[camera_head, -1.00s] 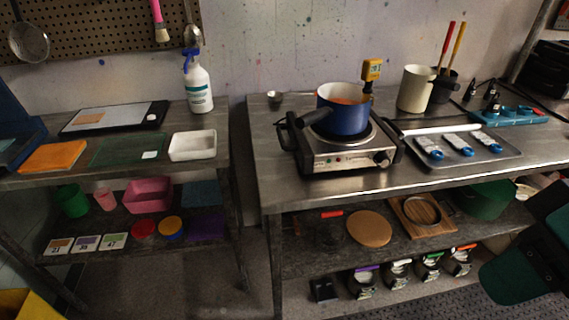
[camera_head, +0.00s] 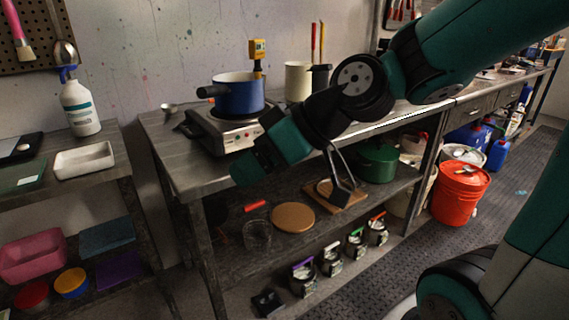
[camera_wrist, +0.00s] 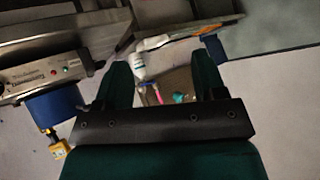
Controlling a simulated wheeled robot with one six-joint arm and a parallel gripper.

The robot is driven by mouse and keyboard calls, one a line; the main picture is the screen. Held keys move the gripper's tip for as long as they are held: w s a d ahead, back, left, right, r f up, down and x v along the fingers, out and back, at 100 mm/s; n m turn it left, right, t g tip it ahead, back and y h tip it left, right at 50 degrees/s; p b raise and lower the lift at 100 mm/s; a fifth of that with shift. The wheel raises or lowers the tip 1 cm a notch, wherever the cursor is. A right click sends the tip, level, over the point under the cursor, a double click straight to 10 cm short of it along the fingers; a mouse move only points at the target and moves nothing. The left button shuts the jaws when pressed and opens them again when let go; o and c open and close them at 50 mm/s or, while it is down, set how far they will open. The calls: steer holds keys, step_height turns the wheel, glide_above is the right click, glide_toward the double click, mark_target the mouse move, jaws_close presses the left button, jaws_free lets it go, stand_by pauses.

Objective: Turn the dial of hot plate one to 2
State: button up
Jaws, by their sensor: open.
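The hot plate (camera_head: 215,135) is a steel box on the left part of the steel bench, with a blue pot (camera_head: 239,96) on it. Its front panel also shows upside down at the left of the wrist view (camera_wrist: 38,75), with small red and green lights. I cannot make out the dial's pointer or numbers now; my arm crosses near the panel's right end. My gripper (camera_head: 243,170) is in front of the bench's front edge, below and apart from the hot plate. Its two green fingers stand apart in the wrist view (camera_wrist: 162,75), with nothing between them.
A yellow meter (camera_head: 257,49) stands up by the pot. A cream canister (camera_head: 298,82) is to its right. A lower shelf holds a cork disc (camera_head: 293,217) and a green pot (camera_head: 377,162). A side table with a white tray (camera_head: 85,161) stands left, beyond a gap.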

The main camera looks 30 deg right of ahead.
steer(key=w+d+f+m+t+h+b, duration=0.1)
steer(key=w+d+f+t+h+b, duration=0.15)
steer(key=d+t+b, duration=0.35)
steer(key=w+d+f+m+t+h+b, duration=0.1)
steer(key=w+d+f+m+h+b, duration=0.2)
steer(key=d, duration=0.6)
steer(key=w+d+f+t+h+b, duration=0.1)
steer(key=d+f+t+b, duration=0.25)
steer(key=d+b, duration=0.3)
steer(key=shift+t+h, duration=0.25)
steer(key=shift+t, duration=0.2)
steer(key=w+p, duration=0.4)
steer(key=w, duration=0.1)
steer(key=w+p, duration=0.4)
steer(key=w, duration=0.2)
steer(key=w+r+p, duration=0.1)
steer(key=w+p, duration=0.4)
steer(key=shift+w+d, duration=0.2)
steer(key=shift+d, duration=0.05)
steer(key=shift+w+f, duration=0.1)
steer(key=shift+w, duration=0.4)
steer(key=c, duration=0.9)
